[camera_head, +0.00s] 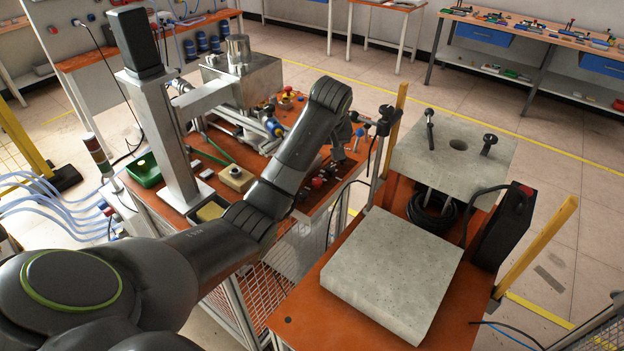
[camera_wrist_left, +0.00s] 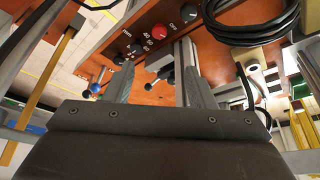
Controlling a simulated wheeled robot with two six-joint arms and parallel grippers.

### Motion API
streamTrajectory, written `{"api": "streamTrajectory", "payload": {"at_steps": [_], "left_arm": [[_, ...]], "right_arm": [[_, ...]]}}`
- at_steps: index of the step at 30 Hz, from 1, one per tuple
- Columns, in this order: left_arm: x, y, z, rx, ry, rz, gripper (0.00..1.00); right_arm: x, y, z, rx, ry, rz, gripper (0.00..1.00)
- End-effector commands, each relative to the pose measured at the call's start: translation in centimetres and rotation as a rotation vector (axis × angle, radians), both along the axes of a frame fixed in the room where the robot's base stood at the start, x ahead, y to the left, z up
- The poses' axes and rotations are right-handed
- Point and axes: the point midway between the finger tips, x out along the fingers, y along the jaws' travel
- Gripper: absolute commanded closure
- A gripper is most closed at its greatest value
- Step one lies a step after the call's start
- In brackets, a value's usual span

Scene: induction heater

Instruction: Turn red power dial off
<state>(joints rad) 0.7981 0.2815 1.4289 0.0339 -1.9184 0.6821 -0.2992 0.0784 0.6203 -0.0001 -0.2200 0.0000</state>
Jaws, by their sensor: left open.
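The red power dial (camera_wrist_left: 158,31) is a round red knob on an orange-brown panel, with white markings beside it, in the left wrist view. Black knobs sit on the panel on either side of it, one (camera_wrist_left: 189,13) to its upper right. My left gripper (camera_wrist_left: 155,75) is open and empty, its two grey fingers apart. The red dial appears beyond the fingertips, between their lines, and not touched. In the head view my left gripper (camera_head: 342,138) hangs over the orange bench, partly hidden by my arm; small knobs (camera_head: 318,183) show below it. My right gripper is not seen.
Blue and black ball-ended levers (camera_wrist_left: 94,88) stand near the left finger. A black cable coil (camera_wrist_left: 262,20) lies at upper right. In the head view, a grey slab (camera_head: 392,270) on an orange table stands right of the bench, and a metal column (camera_head: 165,140) stands left.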

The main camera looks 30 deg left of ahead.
Motion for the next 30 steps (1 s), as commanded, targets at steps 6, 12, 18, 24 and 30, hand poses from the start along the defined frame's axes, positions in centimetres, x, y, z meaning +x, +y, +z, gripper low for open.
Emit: {"api": "streamTrajectory", "payload": {"at_steps": [6,12,18,24,30], "left_arm": [[0.6,0.3,-0.9,-0.002,0.003,0.010,0.50],[1.7,1.1,-4.3,-0.002,0.006,0.009,0.50],[2.8,1.9,-7.7,-0.002,0.003,0.008,0.50],[3.7,2.6,-10.5,-0.002,0.002,0.008,0.50],[4.5,3.2,-12.9,-0.001,0.002,0.008,0.50]], "right_arm": [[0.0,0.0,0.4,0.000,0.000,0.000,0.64],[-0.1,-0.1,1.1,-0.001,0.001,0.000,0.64],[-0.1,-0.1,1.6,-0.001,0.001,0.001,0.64],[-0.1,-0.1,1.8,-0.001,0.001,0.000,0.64],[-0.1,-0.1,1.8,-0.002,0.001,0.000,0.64]]}}
